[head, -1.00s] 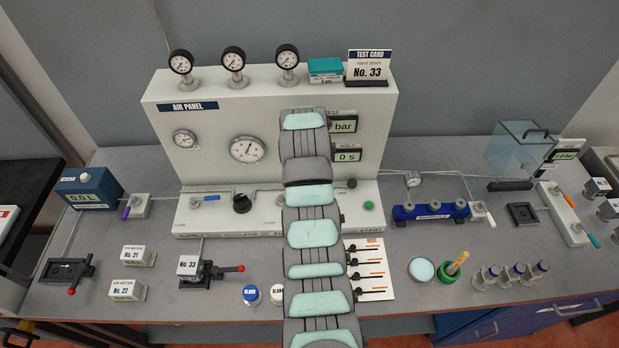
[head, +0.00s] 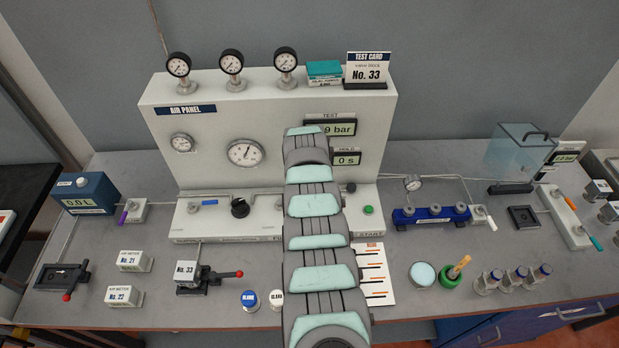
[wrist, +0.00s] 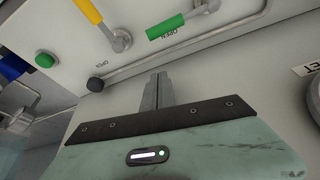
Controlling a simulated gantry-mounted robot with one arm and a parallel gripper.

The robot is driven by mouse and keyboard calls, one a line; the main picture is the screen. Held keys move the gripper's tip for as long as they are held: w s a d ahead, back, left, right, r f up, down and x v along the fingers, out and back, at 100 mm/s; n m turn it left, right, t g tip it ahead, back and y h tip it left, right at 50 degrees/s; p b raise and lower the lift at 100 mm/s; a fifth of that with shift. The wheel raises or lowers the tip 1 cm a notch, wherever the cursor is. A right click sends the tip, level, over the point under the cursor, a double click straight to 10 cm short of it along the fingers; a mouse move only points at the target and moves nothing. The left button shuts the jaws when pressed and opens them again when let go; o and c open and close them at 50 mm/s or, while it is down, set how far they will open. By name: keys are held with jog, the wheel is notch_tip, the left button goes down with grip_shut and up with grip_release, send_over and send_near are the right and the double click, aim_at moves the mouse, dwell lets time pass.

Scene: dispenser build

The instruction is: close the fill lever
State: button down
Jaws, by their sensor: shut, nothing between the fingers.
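No fill label is readable on either, so I cannot tell by name which is the fill lever. My gripper (wrist: 159,76) is shut and empty, its narrow grey fingers below the green handle in the picture, apart from both handles. In the head view my arm hides these levers and the gripper.
A pipe with a black knob (wrist: 95,84) runs near the fingers, and a green button (wrist: 46,59) is at left. In the head view, the air panel (head: 205,165) carries gauges and a blue-handled lever (head: 208,203). The valve block No. 33 (head: 187,270) stands in front.

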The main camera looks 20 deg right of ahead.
jog(key=shift+d+f+b, duration=0.1)
jog(key=shift+f+b, duration=0.35)
jog(key=shift+f, duration=0.05)
jog(key=shift+r+p, duration=0.35)
jog(key=shift+p, duration=0.45)
jog(key=p, duration=0.3)
jog(key=shift+s+a, duration=0.35)
jog(key=s+p, duration=0.1)
jog(key=p, duration=0.1)
jog(key=shift+a+f+p, duration=0.1)
jog(key=shift+p, duration=0.2)
jog(key=shift+a+f+p, duration=0.15)
jog(key=shift+f+p, duration=0.1)
jog(key=shift+p, duration=0.15)
jog(key=shift+s+a+f+p, duration=0.25)
jog(key=shift+s+a+p, duration=0.15)
jog(key=shift+s+p, duration=0.35)
jog(key=shift+s+d+f, duration=0.1)
